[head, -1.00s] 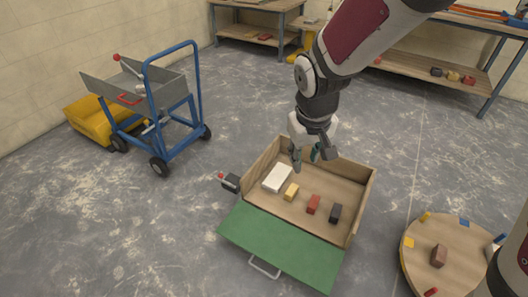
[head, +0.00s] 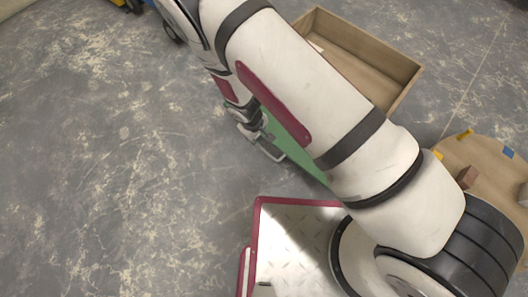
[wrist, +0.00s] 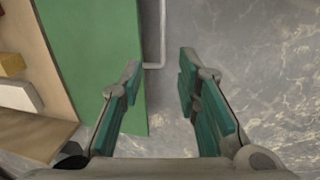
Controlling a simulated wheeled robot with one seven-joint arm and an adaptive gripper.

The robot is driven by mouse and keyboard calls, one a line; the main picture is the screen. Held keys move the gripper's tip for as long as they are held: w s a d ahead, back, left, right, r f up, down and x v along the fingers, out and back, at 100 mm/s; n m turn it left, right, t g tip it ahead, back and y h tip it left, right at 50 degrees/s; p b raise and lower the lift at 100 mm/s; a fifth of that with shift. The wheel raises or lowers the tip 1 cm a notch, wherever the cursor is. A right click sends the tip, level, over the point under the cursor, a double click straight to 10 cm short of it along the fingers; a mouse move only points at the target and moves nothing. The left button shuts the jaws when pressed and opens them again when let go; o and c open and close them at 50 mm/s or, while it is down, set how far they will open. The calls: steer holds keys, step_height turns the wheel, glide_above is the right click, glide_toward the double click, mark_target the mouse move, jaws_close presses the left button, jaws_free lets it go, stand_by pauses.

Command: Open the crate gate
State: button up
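The wooden crate (head: 395,62) stands on the floor, partly hidden behind my arm in the head view.
A round wooden table (head: 480,160) with small blocks stands at the right. In the wrist view a white block (wrist: 20,97) and a yellow block (wrist: 11,63) lie in the crate. The floor (head: 110,170) on the left is clear.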

mark_target(264, 150)
steer(key=f+b, duration=0.2)
steer(key=f, duration=0.2)
steer(key=w+d+f+b, duration=0.1)
steer(key=f+b, duration=0.1)
steer(key=f, duration=0.3)
steer(key=f+b, duration=0.2)
steer(key=f, duration=0.3)
steer(key=shift+w+d+f, duration=0.25)
steer(key=shift+w+d, duration=0.05)
steer(key=shift+w, duration=0.1)
jaws_close()
